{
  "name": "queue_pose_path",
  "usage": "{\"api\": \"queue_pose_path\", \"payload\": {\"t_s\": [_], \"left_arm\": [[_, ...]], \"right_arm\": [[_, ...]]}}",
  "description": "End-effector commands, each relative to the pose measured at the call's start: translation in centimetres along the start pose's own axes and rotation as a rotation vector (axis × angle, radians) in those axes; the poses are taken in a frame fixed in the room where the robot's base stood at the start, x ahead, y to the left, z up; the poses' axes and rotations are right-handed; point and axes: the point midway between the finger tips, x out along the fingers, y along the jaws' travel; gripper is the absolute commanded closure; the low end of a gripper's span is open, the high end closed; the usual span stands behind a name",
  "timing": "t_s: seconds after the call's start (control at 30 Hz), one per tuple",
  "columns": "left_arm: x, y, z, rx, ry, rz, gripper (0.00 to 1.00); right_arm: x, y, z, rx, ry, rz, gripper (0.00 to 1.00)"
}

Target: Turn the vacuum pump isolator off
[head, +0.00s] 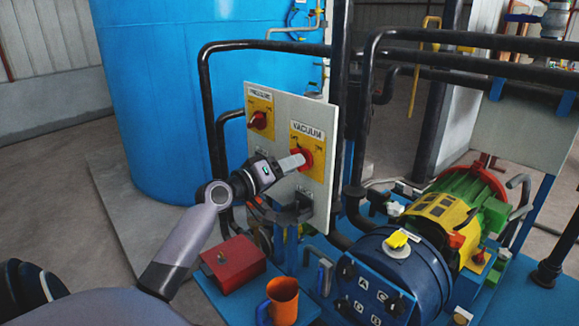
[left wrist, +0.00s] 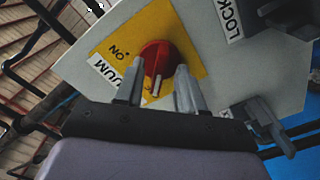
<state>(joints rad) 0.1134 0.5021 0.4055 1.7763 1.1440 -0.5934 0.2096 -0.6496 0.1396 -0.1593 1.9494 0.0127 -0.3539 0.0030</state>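The vacuum isolator is a red rotary knob (head: 306,158) on a yellow plate (head: 318,168) labelled VACUUM, on a pale upright panel. My left gripper (head: 297,161) is at the knob, its fingers pointing toward it. In the left wrist view the red knob (left wrist: 156,60) lies just beyond and between the two separated fingertips (left wrist: 160,82). The fingers look apart, with a gap around the knob's raised handle; firm contact cannot be made out. An ON mark shows at the knob's upper left in that view. The knob's exact setting is unclear. My right gripper is not in view.
A matching PRESSURE isolator (head: 260,120) sits to the left on the same panel (head: 283,100). Black pipes (head: 262,46) run around the panel. Below are a red box (head: 232,262), an orange mug (head: 282,300) and the pump (head: 400,270). A blue tank (head: 160,90) stands behind.

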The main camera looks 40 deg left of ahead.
Motion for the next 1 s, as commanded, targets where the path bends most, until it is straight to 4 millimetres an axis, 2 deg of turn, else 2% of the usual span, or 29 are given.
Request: {"api": "queue_pose_path", "payload": {"t_s": [0.5,0.7,1.0], "left_arm": [[-6.0,-0.2,0.2,0.000,-0.001,-0.001,0.62],[-6.9,0.0,0.1,-0.001,-0.001,0.000,0.62],[-7.0,0.0,0.0,-0.001,-0.001,0.000,0.62]], "right_arm": [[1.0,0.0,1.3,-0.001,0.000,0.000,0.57],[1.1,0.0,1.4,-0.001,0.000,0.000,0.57],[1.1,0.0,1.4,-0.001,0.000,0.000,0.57]]}}
